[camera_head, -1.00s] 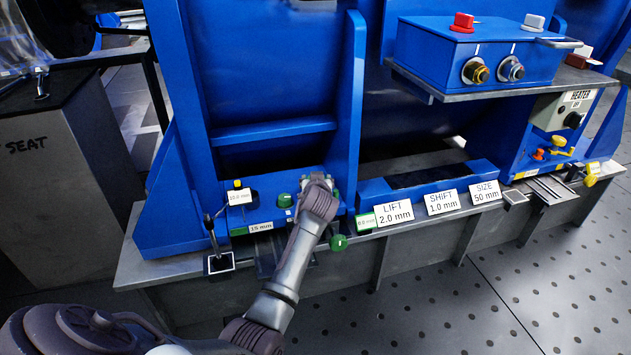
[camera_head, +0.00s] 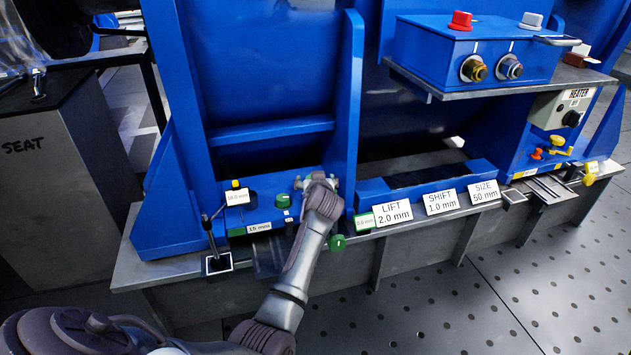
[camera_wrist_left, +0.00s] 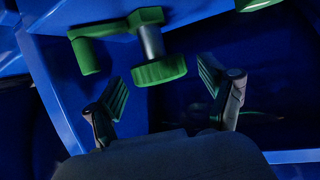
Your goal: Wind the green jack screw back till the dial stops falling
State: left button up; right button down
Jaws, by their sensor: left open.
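In the left wrist view a ribbed green knob (camera_wrist_left: 160,70) sits on a steel shaft (camera_wrist_left: 151,40), with a green crank-like piece (camera_wrist_left: 116,28) above it. My left gripper (camera_wrist_left: 168,92) is open, its two fingers either side of and just short of the knob, with nothing between them. In the head view my left gripper (camera_head: 318,182) is over the blue bench by the upright and hides most of what it faces. Another green knob (camera_head: 284,200) is left of it, and a round green knob (camera_head: 338,243) is below right. A small green-edged readout (camera_head: 364,221) is too small to read surely.
Signs reading LIFT 2.0 mm (camera_head: 393,213), SHIFT 1.0 mm (camera_head: 441,201) and SIZE 50 mm (camera_head: 485,192) stand along the front ledge. A black lever (camera_head: 213,240) stands left of my arm. A blue upright (camera_head: 345,100) rises close behind my gripper. The floor at right is clear.

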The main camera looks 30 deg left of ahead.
pick_arm(q)
jog(key=shift+s, duration=0.1)
jog(key=v, duration=1.2)
jog(key=shift+r, duration=0.1)
dwell(1.5)
